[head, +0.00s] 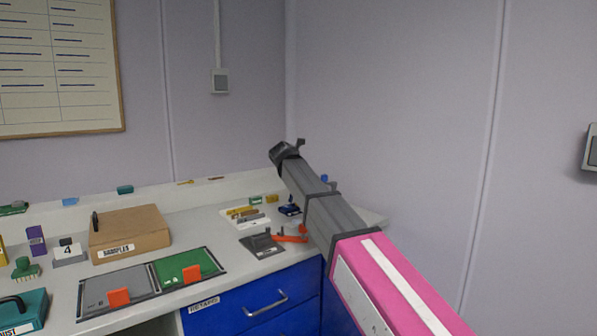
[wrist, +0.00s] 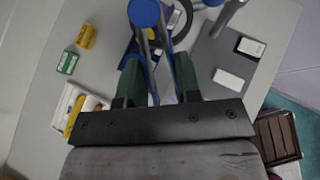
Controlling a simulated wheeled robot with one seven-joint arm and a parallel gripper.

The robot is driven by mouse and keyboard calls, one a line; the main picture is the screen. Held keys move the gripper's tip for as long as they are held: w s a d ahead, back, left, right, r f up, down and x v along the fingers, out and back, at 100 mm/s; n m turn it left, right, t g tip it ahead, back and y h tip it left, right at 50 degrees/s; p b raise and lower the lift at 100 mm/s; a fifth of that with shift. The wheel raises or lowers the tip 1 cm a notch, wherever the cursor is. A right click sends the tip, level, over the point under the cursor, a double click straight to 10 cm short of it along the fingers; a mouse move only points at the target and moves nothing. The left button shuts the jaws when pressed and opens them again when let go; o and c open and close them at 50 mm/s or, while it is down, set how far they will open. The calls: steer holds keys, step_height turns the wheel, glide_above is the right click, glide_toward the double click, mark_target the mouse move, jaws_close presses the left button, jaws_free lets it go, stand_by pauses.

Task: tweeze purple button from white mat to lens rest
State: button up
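In the wrist view, my gripper (wrist: 158,62) has two green fingers with a gap between them. Grey metal rods with blue edges (wrist: 171,62) run through that gap. I cannot tell whether the fingers press on them. A blue round cap (wrist: 144,13) and a dark blue block lie just beyond the fingertips. A white mat (head: 232,221) with small yellow and brown pieces lies left of the arm. I cannot make out the purple button, and I cannot surely identify the lens rest.
A grey plate with an orange part (head: 291,238) lies near the counter's front edge. A cardboard box (head: 130,232) and a grey and green tray (head: 130,289) stand left. Yellow (wrist: 87,36) and green (wrist: 68,62) blocks lie left in the wrist view. Walls close the back and right.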

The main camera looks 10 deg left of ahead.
step_height(320, 180, down, 8)
steer(key=shift+r, duration=0.15)
stand_by(0.6)
jaws_close()
step_height(320, 180, up, 12)
stand_by(1.1)
steer(key=shift+d, duration=0.1)
